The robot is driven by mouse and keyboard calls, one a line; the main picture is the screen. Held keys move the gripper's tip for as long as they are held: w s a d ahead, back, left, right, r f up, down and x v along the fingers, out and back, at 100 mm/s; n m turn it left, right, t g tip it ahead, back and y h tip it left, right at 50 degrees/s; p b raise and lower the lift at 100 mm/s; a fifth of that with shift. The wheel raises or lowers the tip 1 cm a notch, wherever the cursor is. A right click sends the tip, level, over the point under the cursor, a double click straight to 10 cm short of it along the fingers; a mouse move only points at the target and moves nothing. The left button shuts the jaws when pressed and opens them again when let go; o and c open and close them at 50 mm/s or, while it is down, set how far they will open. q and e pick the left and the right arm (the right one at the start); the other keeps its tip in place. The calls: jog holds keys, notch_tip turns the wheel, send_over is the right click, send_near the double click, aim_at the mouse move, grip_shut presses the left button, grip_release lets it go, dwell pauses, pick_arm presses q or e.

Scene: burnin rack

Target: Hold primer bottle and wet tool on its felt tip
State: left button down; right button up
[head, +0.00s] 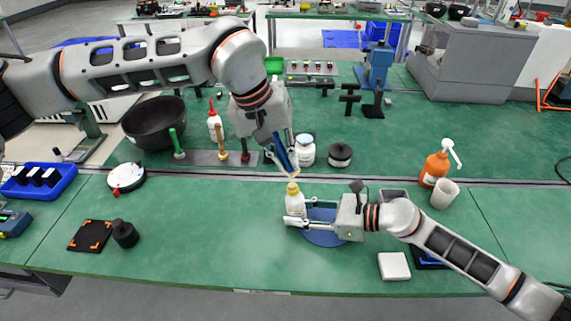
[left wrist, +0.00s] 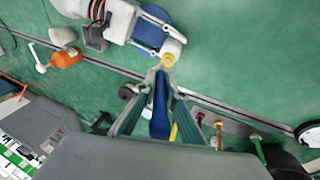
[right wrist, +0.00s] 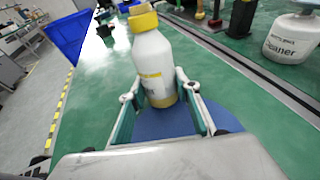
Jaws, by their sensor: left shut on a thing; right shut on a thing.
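The primer bottle (head: 295,202) is white with a yellow top and stands upright at the blue round mat (head: 322,236). My right gripper (head: 298,220) is shut around its lower body; the right wrist view shows the bottle (right wrist: 155,68) between both fingers. My left gripper (head: 283,152) is shut on a blue tool (head: 286,160), which points down toward the bottle's yellow top. In the left wrist view the tool (left wrist: 160,105) ends right at the yellow top (left wrist: 168,59). I cannot tell whether they touch. The felt itself is too small to make out.
A white jar (head: 305,152) and a dark round container (head: 340,156) stand behind the bottle. An orange pump bottle (head: 435,168) and white cup (head: 445,194) are at the right. A black bowl (head: 154,124) is at the left.

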pick_arm(q)
jog(key=shift+r, duration=1.7)
pick_arm(e)
jog(key=o, duration=0.9)
